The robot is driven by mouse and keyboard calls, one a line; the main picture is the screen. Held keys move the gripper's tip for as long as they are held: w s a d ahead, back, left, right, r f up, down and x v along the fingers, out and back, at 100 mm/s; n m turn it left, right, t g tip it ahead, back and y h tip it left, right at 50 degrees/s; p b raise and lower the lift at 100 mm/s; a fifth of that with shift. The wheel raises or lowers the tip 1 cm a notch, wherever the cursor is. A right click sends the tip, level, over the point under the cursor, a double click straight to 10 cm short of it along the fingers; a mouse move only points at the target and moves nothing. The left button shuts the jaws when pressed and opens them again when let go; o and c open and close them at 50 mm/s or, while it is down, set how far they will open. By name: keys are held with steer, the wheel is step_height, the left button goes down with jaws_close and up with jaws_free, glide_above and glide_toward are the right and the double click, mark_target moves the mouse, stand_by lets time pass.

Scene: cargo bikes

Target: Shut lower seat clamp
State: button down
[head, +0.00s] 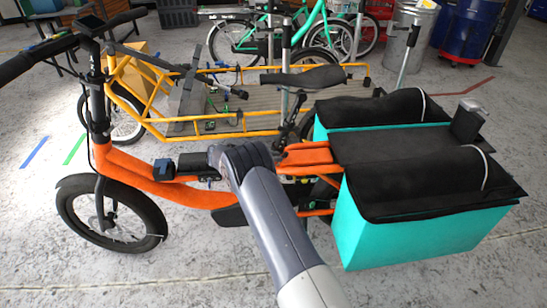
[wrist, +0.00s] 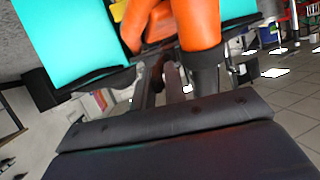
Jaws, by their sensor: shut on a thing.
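The orange cargo bike (head: 150,180) stands across the head view. Its black saddle (head: 303,78) shows above my arm, which hides the seat clamps there. In the wrist view, turned upside down, the orange frame tube (wrist: 200,28) meets a dark collar (wrist: 204,58), which looks like the lower seat clamp. My gripper (wrist: 163,74) is shut beside this collar, with its narrow fingers at a small dark part that looks like the clamp's lever. Blur and shadow hide the exact contact, and I cannot tell the lever's angle. In the head view the fingertips are hidden behind my arm.
Teal cargo boxes (head: 370,225) with black covers fill the bike's rear. A teal box also shows in the wrist view (wrist: 75,45), close to my gripper. A yellow cargo bike (head: 185,132) stands close behind. The floor in front is clear.

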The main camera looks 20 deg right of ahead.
steer(key=shift+w+r, duration=0.1)
steer(key=shift+r, duration=0.1)
steer(key=c, duration=1.5)
jaws_free()
steer(key=shift+d+f, duration=0.1)
steer(key=shift+f, duration=0.05)
steer(key=p+v, duration=0.1)
steer(key=v, duration=1)
steer(key=shift+d, duration=0.1)
